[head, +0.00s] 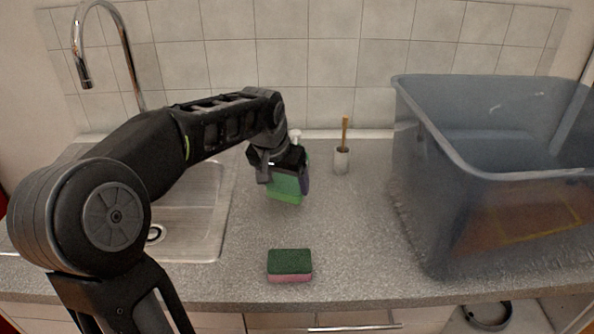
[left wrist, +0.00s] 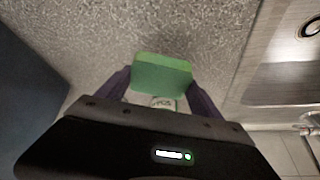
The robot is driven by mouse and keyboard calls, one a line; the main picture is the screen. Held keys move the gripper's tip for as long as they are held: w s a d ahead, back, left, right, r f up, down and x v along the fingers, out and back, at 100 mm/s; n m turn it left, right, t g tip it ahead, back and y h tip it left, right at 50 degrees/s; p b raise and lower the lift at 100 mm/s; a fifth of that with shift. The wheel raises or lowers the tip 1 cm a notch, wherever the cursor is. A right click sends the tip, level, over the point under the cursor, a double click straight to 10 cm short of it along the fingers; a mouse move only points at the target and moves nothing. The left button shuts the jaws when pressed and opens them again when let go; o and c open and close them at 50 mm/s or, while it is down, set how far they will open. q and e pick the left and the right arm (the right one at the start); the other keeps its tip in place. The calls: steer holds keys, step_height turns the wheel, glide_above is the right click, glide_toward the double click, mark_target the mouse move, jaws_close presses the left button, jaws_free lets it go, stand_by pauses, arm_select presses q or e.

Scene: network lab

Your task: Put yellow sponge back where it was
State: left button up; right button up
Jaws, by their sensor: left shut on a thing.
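My left gripper (head: 284,172) is shut on a green sponge-like block (head: 284,190) and holds it over the counter, right of the sink. In the left wrist view the block (left wrist: 162,73) sits between the two fingers of the gripper (left wrist: 163,88). Only green faces show, and I see no yellow on it. Whether it touches the counter I cannot tell. A second sponge (head: 290,264), dark green on top and pink below, lies flat on the counter nearer the front edge. My right gripper is not in view.
A large grey bin (head: 440,210) fills the right of the counter (head: 350,235). A steel sink (head: 200,215) with a tall tap (head: 128,50) is at left. A brush in a holder (head: 342,160) and a white pump top (head: 296,134) stand near the wall. The counter's middle is clear.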

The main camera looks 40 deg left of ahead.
arm_select(q)
steer(key=w, duration=0.2)
steer(key=w+a+p, duration=0.1)
steer(key=w, duration=0.3)
steer(key=shift+w+a, duration=0.1)
steer(key=shift+a, duration=0.2)
steer(key=shift+w+p, duration=0.35)
steer(key=shift+w, duration=0.05)
step_height(320, 180, down, 3)
steer(key=shift+a+f, duration=0.1)
steer(key=shift+f, duration=0.15)
steer(key=shift+f, duration=0.1)
steer(key=shift+f, duration=0.15)
steer(key=o, duration=1.6)
